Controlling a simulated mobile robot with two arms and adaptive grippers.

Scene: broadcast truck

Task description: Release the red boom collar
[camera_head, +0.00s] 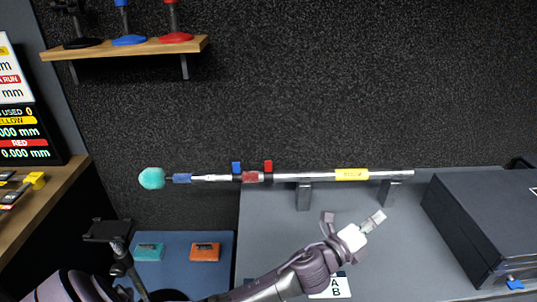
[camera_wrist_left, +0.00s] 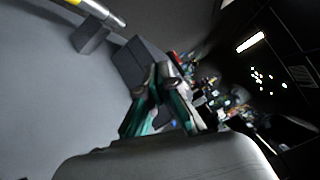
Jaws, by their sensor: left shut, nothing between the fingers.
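The boom pole (camera_head: 315,176) lies level across the middle of the head view on grey supports. A red collar band (camera_head: 251,177) is on its left half. A red tab (camera_head: 268,166) stands up just right of the band, and a blue tab (camera_head: 236,167) stands up just left of it. My left gripper (camera_head: 377,217) is below the pole, right of the red collar and apart from it. In the left wrist view its fingertips (camera_wrist_left: 168,72) meet with nothing between them. The pole's end (camera_wrist_left: 98,10) shows there at the upper left. My right gripper is not in view.
A dark case (camera_head: 490,225) stands on the right of the grey bench (camera_head: 400,265). A teal fuzzy tip (camera_head: 152,178) and a yellow label (camera_head: 352,174) are on the pole. Teal (camera_head: 149,252) and orange (camera_head: 205,252) items lie on a blue surface. A shelf (camera_head: 125,47) hangs upper left.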

